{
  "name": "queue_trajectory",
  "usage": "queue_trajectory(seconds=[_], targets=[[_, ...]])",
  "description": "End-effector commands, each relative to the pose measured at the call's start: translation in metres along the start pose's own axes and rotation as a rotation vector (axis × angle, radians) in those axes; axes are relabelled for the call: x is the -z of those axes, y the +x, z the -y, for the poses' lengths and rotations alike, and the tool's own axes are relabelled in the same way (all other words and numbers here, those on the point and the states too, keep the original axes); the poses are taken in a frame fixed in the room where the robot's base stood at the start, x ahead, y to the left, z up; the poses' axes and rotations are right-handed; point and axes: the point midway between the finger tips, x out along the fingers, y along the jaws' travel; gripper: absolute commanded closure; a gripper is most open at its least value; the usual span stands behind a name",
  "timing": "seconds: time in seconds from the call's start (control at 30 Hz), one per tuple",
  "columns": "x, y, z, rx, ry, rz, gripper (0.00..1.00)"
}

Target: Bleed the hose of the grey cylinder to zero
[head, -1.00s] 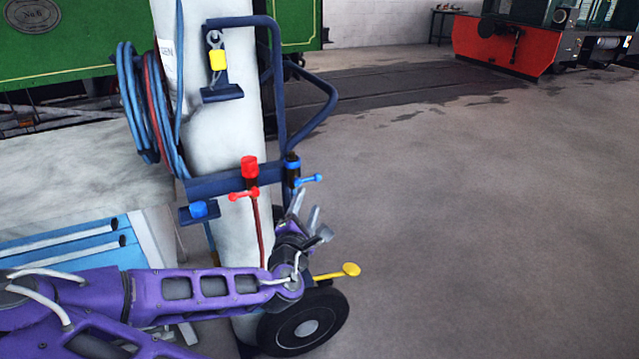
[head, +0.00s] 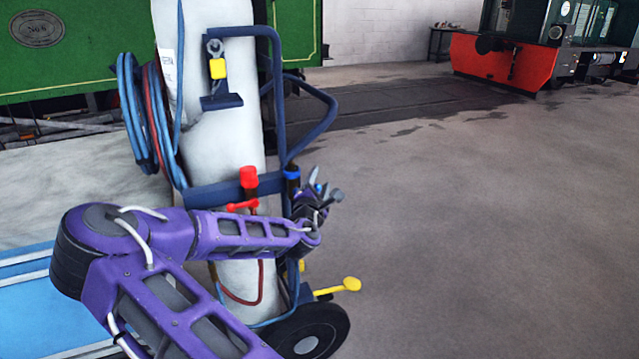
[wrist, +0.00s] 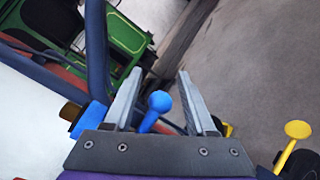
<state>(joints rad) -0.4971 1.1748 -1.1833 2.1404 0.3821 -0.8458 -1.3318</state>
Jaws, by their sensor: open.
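The grey cylinder (head: 222,130) stands upright on a dark blue trolley. A red valve (head: 249,180) with a red lever (head: 243,205) sits on its front. A second valve with a blue top (head: 292,165) is to its right. My gripper (head: 326,184) is at this blue valve, partly covering it. In the wrist view, a blue lever with a round knob (wrist: 159,102) lies between my open fingers (wrist: 158,95), apart from both as far as I can tell. Coiled blue and red hoses (head: 145,115) hang on the cylinder's left.
A yellow pedal-like lever (head: 350,284) sticks out low by the trolley wheel (head: 305,342). The trolley's curved blue handle (head: 318,125) is behind my gripper. Open concrete floor (head: 480,220) lies to the right.

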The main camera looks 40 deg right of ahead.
Motion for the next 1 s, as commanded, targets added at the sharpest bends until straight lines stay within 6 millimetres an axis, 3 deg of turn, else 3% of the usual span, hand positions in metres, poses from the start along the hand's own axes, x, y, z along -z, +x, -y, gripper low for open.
queue_trajectory(seconds=[0.2,0.53,1.0], targets=[[0.0003,0.0001,0.0002,0.000,0.000,0.000,0.44],[0.0003,-0.0001,0.0002,0.000,0.000,0.000,1.00],[0.0020,-0.0004,0.0024,0.024,0.039,-0.016,1.00]])
